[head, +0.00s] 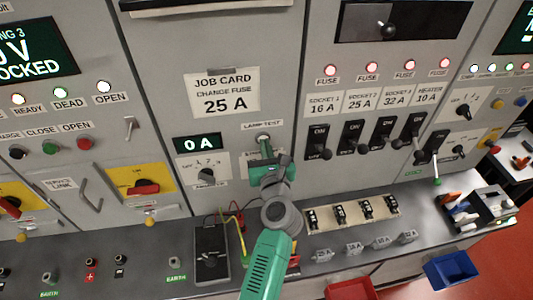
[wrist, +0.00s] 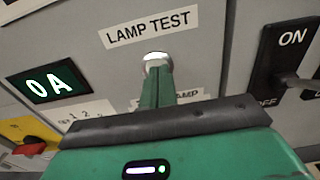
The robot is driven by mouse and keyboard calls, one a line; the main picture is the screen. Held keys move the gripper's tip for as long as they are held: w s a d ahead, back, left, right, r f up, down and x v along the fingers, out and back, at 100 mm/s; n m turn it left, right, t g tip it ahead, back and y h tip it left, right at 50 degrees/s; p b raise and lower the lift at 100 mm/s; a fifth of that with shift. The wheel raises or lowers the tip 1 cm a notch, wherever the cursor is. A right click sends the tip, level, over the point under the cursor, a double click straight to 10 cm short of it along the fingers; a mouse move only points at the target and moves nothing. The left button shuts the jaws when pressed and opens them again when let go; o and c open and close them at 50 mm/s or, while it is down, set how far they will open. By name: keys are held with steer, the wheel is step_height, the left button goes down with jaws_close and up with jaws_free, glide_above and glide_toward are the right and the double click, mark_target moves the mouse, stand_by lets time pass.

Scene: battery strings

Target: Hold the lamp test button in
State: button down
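The lamp test button (wrist: 155,57) is a small pale round button under the LAMP TEST label (wrist: 148,27) on the grey panel. In the head view the button (head: 263,138) shows just above my gripper (head: 264,148). In the wrist view my gripper (wrist: 157,70) has its green fingers together, with nothing seen between them. The fingertips are at the button's face and cover its lower part. They look to be touching it. I cannot tell how far the button is pushed in.
A 0 A display (head: 197,143) and a rotary knob (head: 206,175) are to the left. Black switches (head: 319,142) are to the right. Below, a counter holds a meter (head: 211,252) with leads and a fuse strip (head: 352,213). Red fuse lamps (head: 372,68) are lit.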

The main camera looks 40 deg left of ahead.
steer(key=shift+s+a+f, duration=0.15)
steer(key=shift+s+a, duration=0.05)
steer(key=shift+a, duration=0.2)
steer(key=p+v, duration=0.2)
steer(key=v, duration=1.2)
steer(key=shift+w+d+p, duration=0.2)
steer(key=shift+d+p, duration=0.2)
